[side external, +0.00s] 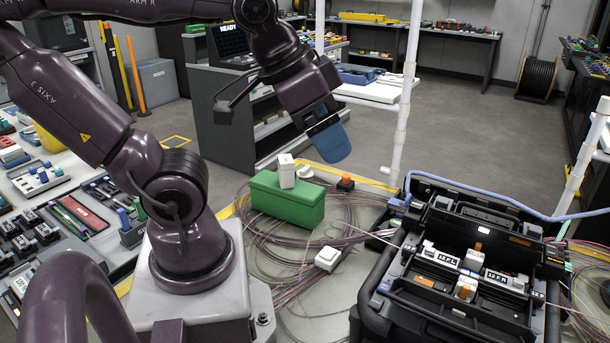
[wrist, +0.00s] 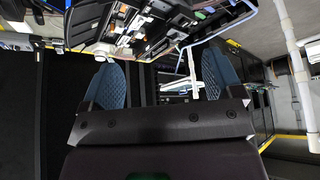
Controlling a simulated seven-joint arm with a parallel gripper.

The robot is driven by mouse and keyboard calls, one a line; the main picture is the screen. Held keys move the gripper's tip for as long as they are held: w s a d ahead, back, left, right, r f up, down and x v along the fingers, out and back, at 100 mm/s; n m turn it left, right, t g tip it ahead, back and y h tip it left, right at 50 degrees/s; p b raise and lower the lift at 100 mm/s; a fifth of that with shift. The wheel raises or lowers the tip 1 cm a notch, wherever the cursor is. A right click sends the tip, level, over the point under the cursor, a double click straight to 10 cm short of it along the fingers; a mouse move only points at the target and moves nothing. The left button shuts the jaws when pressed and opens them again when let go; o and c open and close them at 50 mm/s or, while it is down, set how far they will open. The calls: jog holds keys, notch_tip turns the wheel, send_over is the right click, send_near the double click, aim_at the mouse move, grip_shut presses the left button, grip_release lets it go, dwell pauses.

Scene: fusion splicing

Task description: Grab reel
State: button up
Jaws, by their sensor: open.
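My gripper (side external: 329,138) hangs in the air above and behind the green box, with its blue fingers pointing down. In the wrist view the two blue textured fingers of my gripper (wrist: 161,78) stand wide apart with nothing between them. A black cable reel (side external: 537,78) stands on the floor at the back right, far from my gripper. A small white round piece (side external: 307,172) lies beside the green box, below my gripper; I cannot tell whether it is a reel.
The green box (side external: 287,201) carries a white block (side external: 286,171). Loose thin fibre coils lie around it on the bench. The black splicer case (side external: 450,255) stands open at right, near white upright pipes (side external: 405,95).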

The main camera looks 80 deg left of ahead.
jog(key=w+a+n, duration=0.4)
jog(key=w+a, duration=0.7)
jog(key=n+g+y, duration=0.3)
jog(key=n, duration=0.3)
send_over(305, 168)
jog(key=d, duration=0.2)
jog(key=f, duration=2.8)
jog(key=shift+s+f, duration=0.4)
jog(key=shift+s+a+x, duration=0.1)
jog(key=shift+s+x, duration=0.05)
jog(key=shift+x, duration=1.35)
jog(key=shift+s+a+x, duration=0.1)
jog(key=shift+a+x, duration=0.05)
jog(key=shift+x, duration=1.35)
jog(key=shift+c, duration=0.3)
